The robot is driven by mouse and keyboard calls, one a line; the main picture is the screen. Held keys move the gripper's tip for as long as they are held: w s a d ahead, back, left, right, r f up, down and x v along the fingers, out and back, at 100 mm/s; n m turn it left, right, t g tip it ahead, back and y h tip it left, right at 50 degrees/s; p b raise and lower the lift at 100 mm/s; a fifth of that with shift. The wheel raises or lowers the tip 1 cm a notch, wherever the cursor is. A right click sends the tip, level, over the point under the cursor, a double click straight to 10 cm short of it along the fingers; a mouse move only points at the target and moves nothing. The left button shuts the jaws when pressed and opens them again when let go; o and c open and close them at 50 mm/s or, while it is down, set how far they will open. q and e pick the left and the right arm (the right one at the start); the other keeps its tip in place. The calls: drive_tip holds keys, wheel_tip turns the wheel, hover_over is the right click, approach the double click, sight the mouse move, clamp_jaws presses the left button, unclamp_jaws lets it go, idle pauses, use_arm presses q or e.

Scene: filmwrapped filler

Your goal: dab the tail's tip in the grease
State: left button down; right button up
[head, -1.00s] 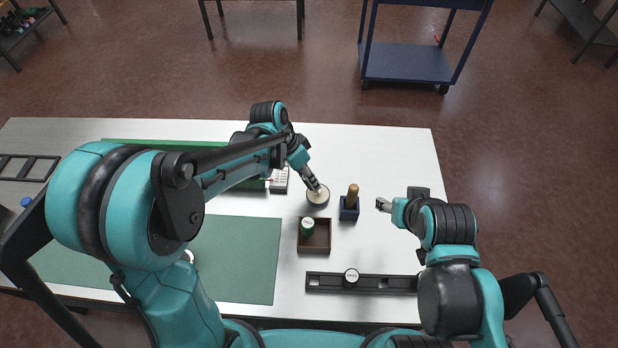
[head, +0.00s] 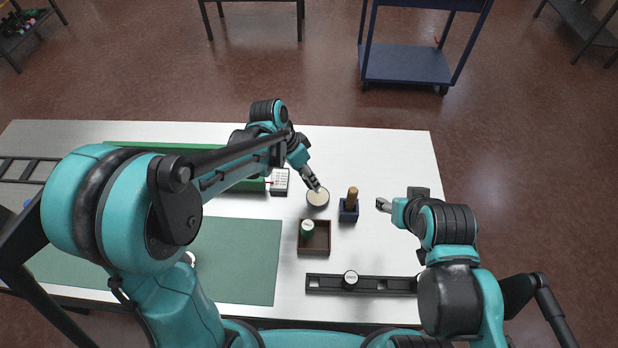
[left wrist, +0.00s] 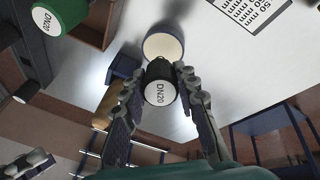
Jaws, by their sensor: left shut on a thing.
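My left gripper (head: 315,185) is at the grease pot (head: 318,198), a round dark-sided pot with a cream-coloured surface. In the left wrist view, the left gripper (left wrist: 162,75) is shut on a dark round piece (left wrist: 158,93) with a white end marked DN20. The grease pot (left wrist: 163,46) shows just beyond that piece. The far end of the held piece, where the tail would be, is hidden, so I cannot tell whether it touches the grease. My right gripper (head: 383,205) is over the table's right part, too small to tell open from shut.
A blue holder (head: 348,211) with a wooden-handled tool (head: 352,194) stands right of the pot. A brown box (head: 316,246) holds a green DN20 piece (head: 308,228). A black rail (head: 390,285) with a white-topped piece (head: 350,278) lies in front. A green mat (head: 245,260) is left.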

use_arm(q)
drive_tip(key=shift+r+p, duration=1.7)
drive_tip(key=shift+r, duration=0.9)
drive_tip(key=shift+r, duration=0.1)
wheel_tip(320, 180, up, 7)
drive_tip(key=p, duration=0.4)
drive_tip(key=w+a+f+n+t+b, duration=0.1)
drive_tip(key=w+a+f+n+b, duration=0.2)
drive_tip(key=a+b, duration=0.3)
drive_tip(key=w+a+f+n+t+b, duration=0.1)
drive_tip(key=w+a+f+n+b, duration=0.2)
drive_tip(key=a+b, duration=0.4)
drive_tip(key=shift+w+a+f+y, duration=0.3)
drive_tip(key=shift+a+f, duration=0.55)
drive_tip(key=shift+a, duration=0.2)
